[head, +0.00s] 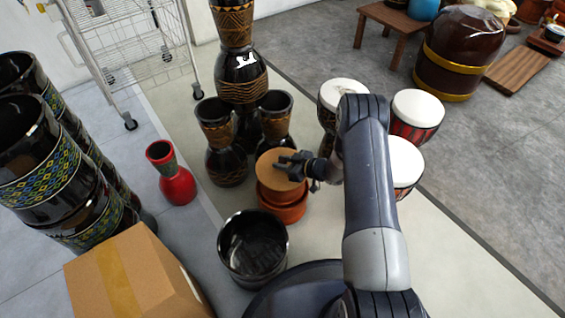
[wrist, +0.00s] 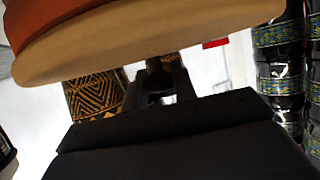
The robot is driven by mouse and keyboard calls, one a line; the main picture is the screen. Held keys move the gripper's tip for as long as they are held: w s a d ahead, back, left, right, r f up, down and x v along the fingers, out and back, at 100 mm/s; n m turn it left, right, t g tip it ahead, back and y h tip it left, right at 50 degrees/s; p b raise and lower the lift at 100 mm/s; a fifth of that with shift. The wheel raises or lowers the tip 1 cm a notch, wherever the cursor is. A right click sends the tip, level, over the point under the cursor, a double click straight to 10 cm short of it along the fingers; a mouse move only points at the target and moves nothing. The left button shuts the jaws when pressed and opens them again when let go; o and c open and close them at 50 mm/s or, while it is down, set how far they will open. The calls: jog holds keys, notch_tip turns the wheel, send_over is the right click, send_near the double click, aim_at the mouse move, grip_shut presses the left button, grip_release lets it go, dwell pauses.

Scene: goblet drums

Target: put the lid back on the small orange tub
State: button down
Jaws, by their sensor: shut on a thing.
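The lid (head: 268,170) is a round tan-topped disc with an orange side. In the head view it is over the small orange tub (head: 290,213), covering most of the tub's top. I cannot tell whether it touches the tub's rim. In the wrist view the lid (wrist: 190,32) fills the top, and the dark fingers (wrist: 160,82) close around a small brown knob. The tub's opening is hidden.
An open black drum (head: 253,250) stands just in front of the tub. Dark goblet drums (head: 226,150) stand close behind it. White-topped drums (head: 418,108) are to the right by my arm. A red vase (head: 175,180) and a cardboard box (head: 135,280) are at left.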

jog(key=c, duration=1.1)
grip_release()
jog(key=shift+f, duration=0.1)
jog(key=shift+c, duration=0.2)
jog(key=shift+r+p, duration=0.45)
jog(key=p+v, duration=0.3)
jog(key=v, duration=0.9)
jog(key=shift+p, duration=0.35)
jog(key=shift+w+a, duration=0.1)
